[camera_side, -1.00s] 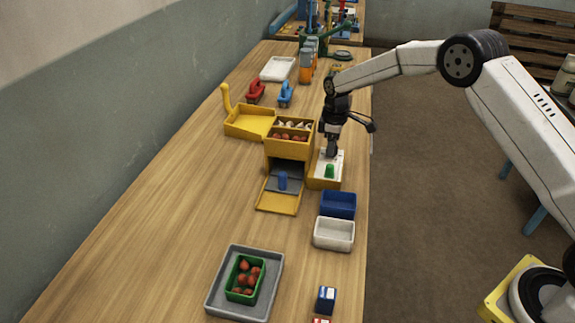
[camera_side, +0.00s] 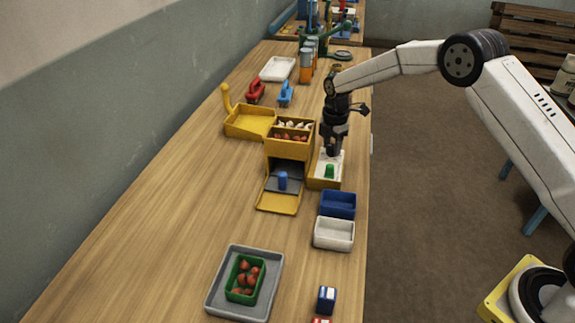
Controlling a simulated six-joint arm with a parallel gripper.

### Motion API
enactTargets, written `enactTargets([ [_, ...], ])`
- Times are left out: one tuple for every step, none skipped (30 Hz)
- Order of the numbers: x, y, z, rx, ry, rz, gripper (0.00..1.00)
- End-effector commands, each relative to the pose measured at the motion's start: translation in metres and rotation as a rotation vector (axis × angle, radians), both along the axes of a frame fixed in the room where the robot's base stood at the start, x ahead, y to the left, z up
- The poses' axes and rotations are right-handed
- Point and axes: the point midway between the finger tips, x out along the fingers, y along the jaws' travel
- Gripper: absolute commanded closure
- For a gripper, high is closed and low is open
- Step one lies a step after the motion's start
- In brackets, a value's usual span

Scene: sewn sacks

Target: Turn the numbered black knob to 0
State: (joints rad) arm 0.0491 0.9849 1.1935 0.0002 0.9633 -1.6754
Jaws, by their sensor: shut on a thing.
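My gripper (camera_side: 331,151) points down over the far part of a small yellow-edged panel (camera_side: 318,182) with a pale top. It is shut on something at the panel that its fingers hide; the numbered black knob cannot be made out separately. A green peg-like piece (camera_side: 329,171) stands on the panel just in front of my gripper. The knob's numbers and pointer are not readable from here.
A yellow box (camera_side: 288,149) with full top compartments and a blue piece (camera_side: 282,180) in its lower opening stands left of the panel. Blue (camera_side: 338,205) and white (camera_side: 334,234) bins sit in front. The table's right edge is close by.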

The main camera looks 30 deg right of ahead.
Motion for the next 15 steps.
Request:
enactTargets([
  [-0.0004,-0.0003,-0.0002,-0.001,0.001,0.029,1.00],
  [-0.0004,-0.0003,-0.0002,-0.001,0.001,0.046,1.00],
  [-0.0004,-0.0003,-0.0003,-0.001,0.001,0.065,1.00],
  [-0.0004,-0.0003,-0.0003,-0.001,0.001,0.078,1.00],
  [-0.0004,-0.0003,-0.0002,-0.001,0.001,0.089,1.00],
  [-0.0005,-0.0004,-0.0002,-0.001,0.001,0.103,1.00],
  [-0.0005,-0.0004,-0.0003,-0.001,0.001,0.111,1.00],
  [-0.0005,-0.0004,-0.0003,-0.001,0.001,0.119,1.00],
  [-0.0005,-0.0004,-0.0003,-0.001,0.001,0.127,1.00],
  [-0.0005,-0.0004,-0.0003,-0.001,0.001,0.132,1.00],
  [-0.0005,-0.0004,-0.0003,-0.001,0.001,0.135,1.00],
  [-0.0005,-0.0004,-0.0003,-0.001,0.001,0.139,1.00],
  [-0.0005,-0.0004,-0.0003,-0.001,0.001,0.141,1.00],
  [-0.0005,-0.0004,-0.0003,-0.001,0.001,0.142,1.00],
  [-0.0005,-0.0005,-0.0003,-0.001,0.001,0.143,1.00],
])
